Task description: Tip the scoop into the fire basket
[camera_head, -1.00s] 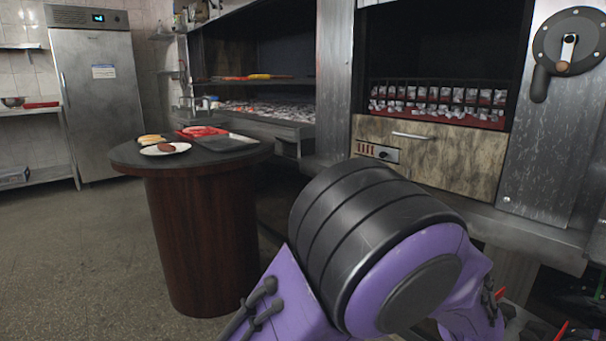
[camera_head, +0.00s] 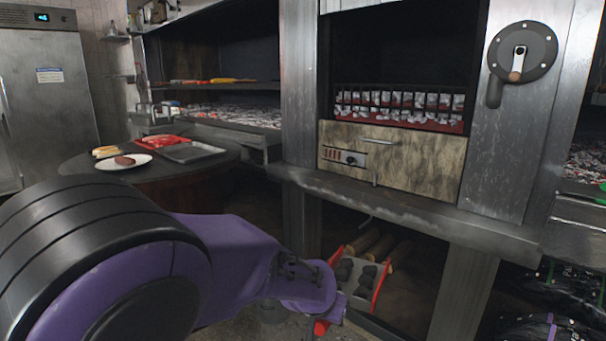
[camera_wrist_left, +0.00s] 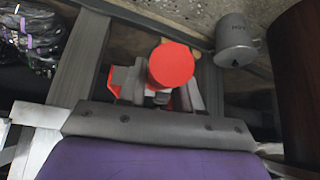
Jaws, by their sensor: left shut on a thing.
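The scoop (camera_head: 380,290) is a shallow tray with red sides, low in front of the opening under the grill counter. Dark lumps (camera_head: 345,270) lie in it. My left gripper (camera_head: 328,300) is shut on the scoop's red handle, low in the centre of the head view. In the left wrist view, the round red handle end (camera_wrist_left: 171,64) shows between the fingers of the left gripper (camera_wrist_left: 160,95). The fire basket (camera_head: 400,98) is a barred rack in the recess above the stone-look drawer front, holding grey-white coals over a red glow. My right gripper is out of view.
A metal counter ledge (camera_head: 400,207) juts out between scoop and basket height. Logs (camera_head: 382,247) lie behind the scoop. A crank wheel (camera_head: 522,52) is on the right post. A round table (camera_head: 75,166) with food stands left. A metal mug (camera_wrist_left: 235,40) shows in the wrist view.

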